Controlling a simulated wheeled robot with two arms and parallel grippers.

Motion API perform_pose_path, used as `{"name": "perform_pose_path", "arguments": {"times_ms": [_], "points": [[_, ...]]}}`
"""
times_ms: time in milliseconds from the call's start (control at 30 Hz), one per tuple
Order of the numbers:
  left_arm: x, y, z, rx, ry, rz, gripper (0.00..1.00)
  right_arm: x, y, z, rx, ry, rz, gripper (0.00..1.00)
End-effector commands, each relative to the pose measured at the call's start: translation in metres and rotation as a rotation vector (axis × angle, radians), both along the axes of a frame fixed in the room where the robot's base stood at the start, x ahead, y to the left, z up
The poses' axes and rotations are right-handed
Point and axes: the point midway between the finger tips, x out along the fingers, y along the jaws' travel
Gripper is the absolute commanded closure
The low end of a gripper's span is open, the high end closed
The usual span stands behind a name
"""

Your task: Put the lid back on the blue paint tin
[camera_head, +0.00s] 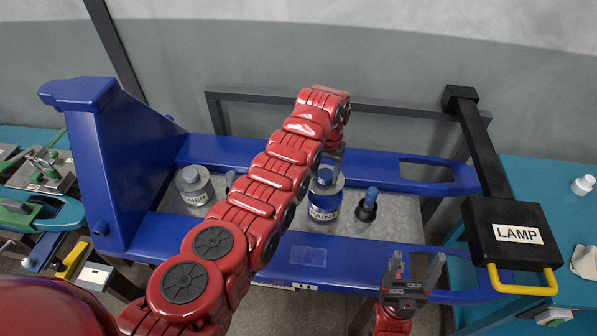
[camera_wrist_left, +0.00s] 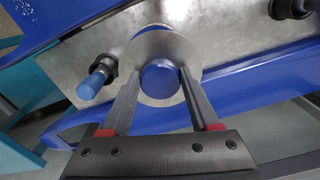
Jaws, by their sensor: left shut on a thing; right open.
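The blue paint tin (camera_head: 322,212), labelled "PAINT", stands upright on the grey metal tray surface. A round grey lid (camera_wrist_left: 190,52) with a blue knob (camera_wrist_left: 160,80) is at the tin's top; the lid also shows in the head view (camera_head: 326,187). My left gripper (camera_wrist_left: 160,82) is shut on the lid's knob, one finger on each side. Part of the tin (camera_wrist_left: 152,27) shows past the lid's far edge in the wrist view. I cannot tell whether lid and tin touch. My right gripper (camera_head: 415,268) is open and empty, in front of the blue frame.
A black holder with a blue-topped handle (camera_head: 369,200) stands just right of the tin. A thinner tin (camera_head: 194,187) stands at left. Blue fork arms (camera_head: 410,175) run behind and in front of the tray (camera_head: 410,219). A black lamp (camera_head: 514,233) hangs at right.

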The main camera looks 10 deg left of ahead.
Motion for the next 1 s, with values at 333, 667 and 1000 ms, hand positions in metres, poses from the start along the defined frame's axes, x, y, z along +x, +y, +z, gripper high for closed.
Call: {"name": "perform_pose_path", "arguments": {"times_ms": [333,667,1000], "points": [[-0.001,-0.007,-0.011,0.001,0.004,0.008,1.0,0.0,0.0,-0.006,0.0,0.0,0.0,0.28],[-0.001,-0.007,-0.047,0.0,0.001,0.007,1.0,0.0,0.0,-0.029,0.0,0.0,0.0,0.28],[-0.001,-0.007,-0.063,0.002,0.003,0.008,1.0,0.0,0.0,-0.043,0.0,0.0,0.0,0.28]]}}
